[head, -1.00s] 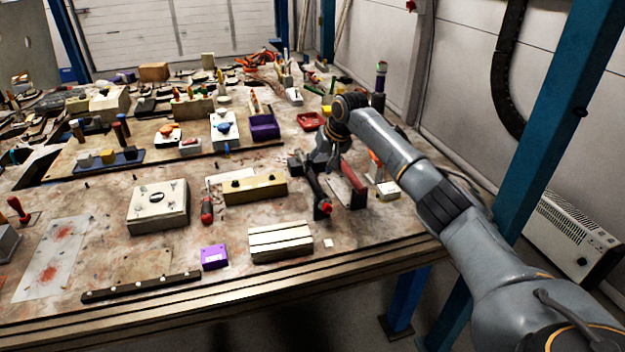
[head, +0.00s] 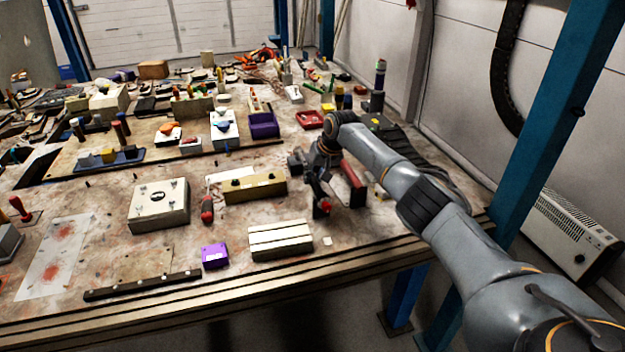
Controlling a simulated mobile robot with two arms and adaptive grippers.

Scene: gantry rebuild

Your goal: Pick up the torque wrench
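A dark bar-shaped tool with a red end (head: 325,207), which looks like the torque wrench, lies across a dark and red stand (head: 352,186) near the right end of the workbench. My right gripper (head: 318,168) is low over the far part of this tool, at or very close to it. My own wrist and the small size hide the fingertips, so I cannot tell whether they are open or shut, or touching the tool. My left gripper is not in view.
On the workbench (head: 130,262), a yellowish block (head: 255,188), a pale grooved block (head: 280,240) and a red-handled tool (head: 207,209) lie left of the stand. A red tray (head: 309,119) and dark upright cylinders (head: 378,88) stand behind.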

